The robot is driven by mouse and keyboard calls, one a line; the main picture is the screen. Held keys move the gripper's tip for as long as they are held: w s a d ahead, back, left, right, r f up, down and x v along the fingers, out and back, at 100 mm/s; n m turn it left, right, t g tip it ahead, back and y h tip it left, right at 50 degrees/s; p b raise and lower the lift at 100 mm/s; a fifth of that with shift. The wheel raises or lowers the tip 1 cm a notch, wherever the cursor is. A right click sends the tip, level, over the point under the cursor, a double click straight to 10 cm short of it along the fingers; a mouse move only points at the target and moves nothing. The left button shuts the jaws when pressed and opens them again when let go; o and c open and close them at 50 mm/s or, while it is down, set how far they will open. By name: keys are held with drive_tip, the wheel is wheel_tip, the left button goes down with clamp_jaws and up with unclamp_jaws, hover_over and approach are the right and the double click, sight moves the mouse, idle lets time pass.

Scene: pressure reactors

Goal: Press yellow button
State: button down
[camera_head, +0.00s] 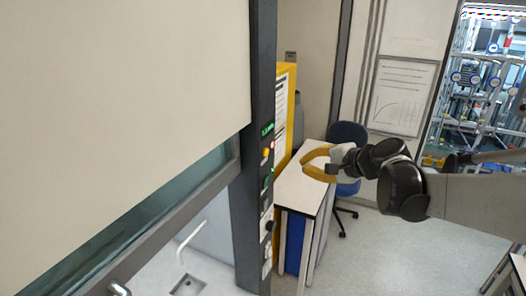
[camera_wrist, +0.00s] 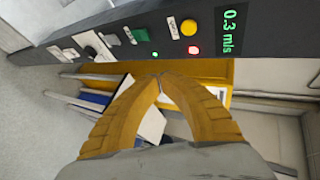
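The round yellow button (camera_head: 265,153) sits on a dark vertical control panel (camera_head: 262,80), just below a green digital readout. In the wrist view the yellow button (camera_wrist: 188,27) is near the top, fully visible, beyond the fingertips. My gripper (camera_head: 304,166) is to the right of the panel in the head view, with its yellow fingers pointing toward the panel. In the wrist view my gripper (camera_wrist: 160,77) has its two fingertips together, with nothing between them. The fingertips are apart from the button.
Other switches line the panel. A white table (camera_head: 300,190) and a blue chair (camera_head: 346,135) stand behind. Open floor (camera_head: 385,250) lies at lower right.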

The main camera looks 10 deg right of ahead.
drive_tip(key=shift+w+a, duration=0.85)
drive_tip(key=shift+a, duration=0.3)
drive_tip(key=shift+w+a, duration=0.9)
drive_tip(key=shift+a, duration=0.3)
drive_tip(key=shift+w+a, duration=0.85)
drive_tip(key=shift+a, duration=0.3)
drive_tip(key=shift+w+a, duration=0.25)
drive_tip(key=shift+a, duration=0.05)
drive_tip(key=shift+w+a+b, duration=0.25)
drive_tip(key=shift+a+b, duration=0.1)
drive_tip(key=shift+s+d, duration=0.1)
drive_tip(key=shift+d, duration=0.05)
drive_tip(key=shift+s+d, duration=0.45)
drive_tip(key=shift+d, duration=0.05)
drive_tip(key=shift+s+d, duration=0.75)
drive_tip(key=shift+d, duration=0.3)
drive_tip(key=shift+s+d, duration=0.7)
drive_tip(key=shift+d, duration=0.3)
